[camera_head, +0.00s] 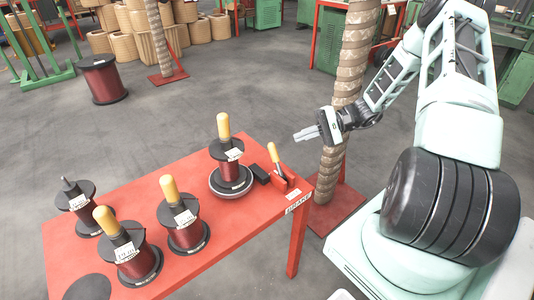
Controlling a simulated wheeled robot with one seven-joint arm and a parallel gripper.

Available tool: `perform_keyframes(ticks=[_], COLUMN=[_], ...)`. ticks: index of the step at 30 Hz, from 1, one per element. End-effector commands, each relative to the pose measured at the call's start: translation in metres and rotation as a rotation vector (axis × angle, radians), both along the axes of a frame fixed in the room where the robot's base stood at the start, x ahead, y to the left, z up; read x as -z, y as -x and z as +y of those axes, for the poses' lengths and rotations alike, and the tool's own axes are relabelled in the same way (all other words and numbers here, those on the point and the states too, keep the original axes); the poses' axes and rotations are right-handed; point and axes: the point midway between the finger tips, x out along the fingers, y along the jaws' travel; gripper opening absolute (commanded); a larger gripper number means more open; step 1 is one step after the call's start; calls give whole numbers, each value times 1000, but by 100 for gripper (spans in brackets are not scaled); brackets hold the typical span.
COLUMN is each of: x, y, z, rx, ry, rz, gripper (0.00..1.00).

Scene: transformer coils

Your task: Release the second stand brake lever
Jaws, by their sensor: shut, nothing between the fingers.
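A brake lever with a yellow handle (273,153) rises from a red bracket (285,182) at the right end of the red table (236,218). It leans slightly to the left. Beside it stands a dark red coil (229,168) with a yellow top handle, on a round dark base. My gripper (297,136) is shut and empty. In the picture it is above and to the right of the lever handle, apart from it, with its fingers pointing left.
Several other coils stand on the table's left part, two with yellow handles (169,188) (106,220). A wrapped column (345,110) stands behind my gripper. A large spool (102,80) and wicker-like baskets (125,46) are on the floor behind.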

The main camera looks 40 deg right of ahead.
Motion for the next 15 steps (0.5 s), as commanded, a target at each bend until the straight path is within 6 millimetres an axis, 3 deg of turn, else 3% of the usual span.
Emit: perform_keyframes(ticks=[4,15], x=[5,6], y=[1,0], z=[-8,-4], rx=[27,23], ry=[-13,-12], rz=[-9,-8], gripper=[0,0])
